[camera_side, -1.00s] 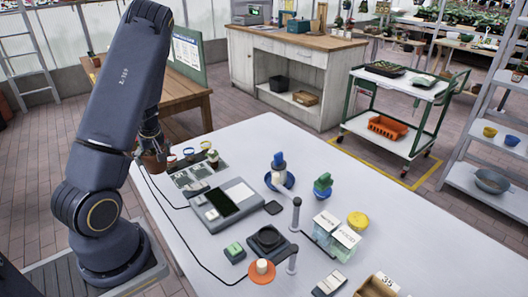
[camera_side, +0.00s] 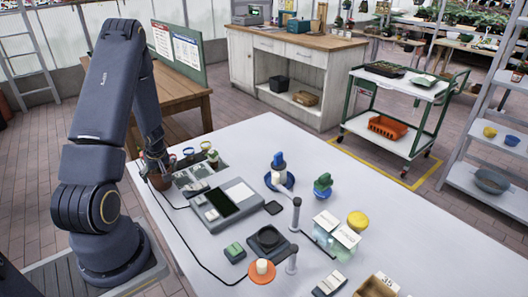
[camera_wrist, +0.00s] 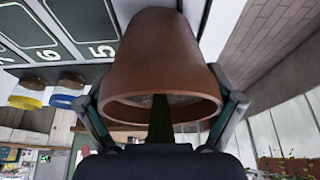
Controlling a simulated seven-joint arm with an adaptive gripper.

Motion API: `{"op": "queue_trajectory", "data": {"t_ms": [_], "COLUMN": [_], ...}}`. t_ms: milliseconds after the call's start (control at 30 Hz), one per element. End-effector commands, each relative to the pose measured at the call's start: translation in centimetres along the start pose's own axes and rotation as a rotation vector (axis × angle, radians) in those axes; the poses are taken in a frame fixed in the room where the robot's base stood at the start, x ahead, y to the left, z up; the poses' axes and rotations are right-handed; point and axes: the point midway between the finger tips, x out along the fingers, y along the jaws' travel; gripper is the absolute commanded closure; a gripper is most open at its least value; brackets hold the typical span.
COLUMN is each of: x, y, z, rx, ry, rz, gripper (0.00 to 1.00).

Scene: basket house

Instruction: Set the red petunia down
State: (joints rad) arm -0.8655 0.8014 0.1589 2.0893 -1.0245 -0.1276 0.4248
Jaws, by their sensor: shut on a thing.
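A brown terracotta pot (camera_wrist: 165,50) fills the middle of the wrist view, with a dark green stem (camera_wrist: 160,118) inside its rim. No red bloom is clearly visible, so I cannot confirm the flower's colour. My gripper (camera_wrist: 165,104) is shut on the pot, with one finger on each side. In the side view, my gripper (camera_side: 154,158) holds the pot (camera_side: 160,181) at the far left edge of the white table, beside the numbered dark plates (camera_side: 190,179). I cannot tell whether the pot's base touches the table.
Plates marked 5, 6 and 7 (camera_wrist: 72,18) lie left of the pot in the wrist view. A grey device with a dark screen (camera_side: 224,201) and a cable are close by on the table.

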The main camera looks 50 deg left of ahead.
Motion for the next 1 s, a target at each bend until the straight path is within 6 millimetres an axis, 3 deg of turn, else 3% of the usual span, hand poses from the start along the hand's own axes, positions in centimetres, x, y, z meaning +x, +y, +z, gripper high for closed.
{"op": "queue_trajectory", "data": {"t_ms": [300, 333, 400, 767, 1000], "x": [0.2, 0.3, 0.2, 0.0, -2.9], "y": [0.0, 0.0, 0.0, 0.0, 0.2], "z": [0.1, 0.1, 0.1, 0.0, 0.0], "rx": [0.001, 0.001, 0.001, 0.001, 0.005], "ry": [0.001, 0.0, 0.0, 0.001, 0.004], "rz": [-0.001, -0.001, 0.0, 0.0, 0.003], "gripper": [0.51, 0.07, 0.0, 0.0, 0.0]}}
